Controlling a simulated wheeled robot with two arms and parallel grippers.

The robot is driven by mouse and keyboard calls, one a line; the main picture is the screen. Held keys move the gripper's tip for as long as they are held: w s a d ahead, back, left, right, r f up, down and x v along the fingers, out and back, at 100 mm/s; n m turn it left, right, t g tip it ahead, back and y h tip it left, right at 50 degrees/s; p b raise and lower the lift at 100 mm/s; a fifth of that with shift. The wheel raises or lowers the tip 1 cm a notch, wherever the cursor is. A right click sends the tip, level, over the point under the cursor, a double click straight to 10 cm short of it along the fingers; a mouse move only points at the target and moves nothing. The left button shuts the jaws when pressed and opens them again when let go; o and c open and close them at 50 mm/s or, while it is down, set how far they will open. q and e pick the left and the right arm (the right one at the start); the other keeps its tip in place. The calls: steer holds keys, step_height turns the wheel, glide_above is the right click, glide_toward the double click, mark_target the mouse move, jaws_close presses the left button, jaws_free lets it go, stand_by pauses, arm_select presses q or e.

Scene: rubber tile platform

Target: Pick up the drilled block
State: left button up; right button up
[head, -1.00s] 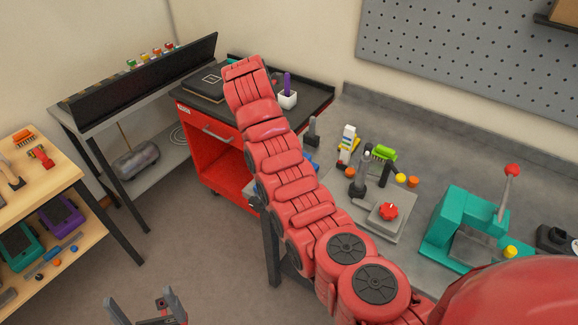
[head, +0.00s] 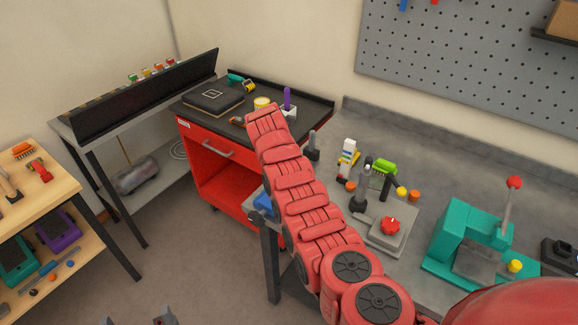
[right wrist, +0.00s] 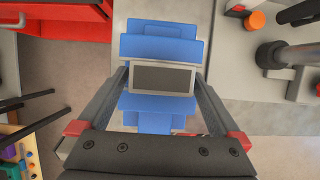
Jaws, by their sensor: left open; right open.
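In the right wrist view, a grey block (right wrist: 163,79) with a dark top face and a pale rim sits across the middle of a blue vise-like fixture (right wrist: 160,46). I take it to be the drilled block; no hole can be made out. My right gripper (right wrist: 163,72) is open, with one finger on each side of the block; I cannot tell if they touch it. In the head view a little of the blue fixture (head: 265,204) shows at the bench's left end, and my right arm hides the block and right gripper. My left gripper (head: 137,319) is open and empty at the bottom edge.
The grey bench (head: 440,160) holds a grey device with a red knob (head: 390,226), a teal press (head: 455,240) and several small items. A red cart (head: 205,150) stands behind the bench's left end. A wooden shelf (head: 75,185) is at far left.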

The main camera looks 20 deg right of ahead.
steer(key=shift+w+d+f, duration=0.1)
steer(key=shift+f, duration=0.4)
jaws_close()
